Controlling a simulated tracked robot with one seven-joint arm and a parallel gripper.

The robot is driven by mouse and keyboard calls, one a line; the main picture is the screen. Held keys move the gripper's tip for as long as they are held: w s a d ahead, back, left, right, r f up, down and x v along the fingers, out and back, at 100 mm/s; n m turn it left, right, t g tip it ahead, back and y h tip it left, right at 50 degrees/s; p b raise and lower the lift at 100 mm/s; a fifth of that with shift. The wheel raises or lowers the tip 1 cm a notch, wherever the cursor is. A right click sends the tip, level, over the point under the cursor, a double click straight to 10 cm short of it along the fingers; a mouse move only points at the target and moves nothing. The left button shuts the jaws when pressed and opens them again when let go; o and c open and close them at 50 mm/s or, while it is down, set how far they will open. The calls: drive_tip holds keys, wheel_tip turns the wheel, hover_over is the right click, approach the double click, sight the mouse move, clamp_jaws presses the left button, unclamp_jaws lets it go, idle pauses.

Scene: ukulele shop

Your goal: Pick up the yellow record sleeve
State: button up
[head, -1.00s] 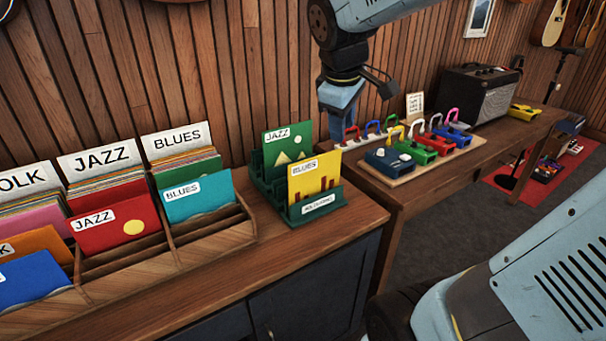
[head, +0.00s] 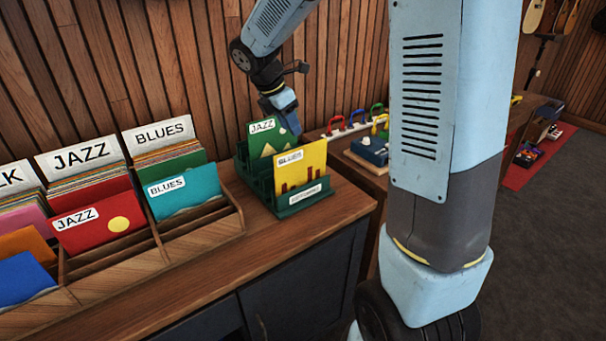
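The yellow record sleeve (head: 311,165) carries a BLUES label and stands upright at the front of a small green rack (head: 256,183) on the wooden counter. A green JAZZ sleeve (head: 262,136) stands behind it in the same rack. My gripper (head: 290,122) hangs just above and behind the yellow sleeve, near the right edge of the green sleeve. Its fingers point down and are partly hidden behind the sleeves, so I cannot see whether they are open.
A wooden record bin (head: 110,255) with several labelled sleeves stands left of the rack. A lower table (head: 363,178) with colourful pedals (head: 369,151) is to the right, partly hidden by my arm. The counter front (head: 250,265) is clear.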

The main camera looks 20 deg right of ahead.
sight(303, 154)
drive_tip(key=x, duration=1.2)
drive_tip(key=shift+w, duration=0.2)
drive_tip(key=shift+f, duration=0.2)
idle(0.3)
drive_tip(key=shift+c, duration=0.4)
clamp_jaws()
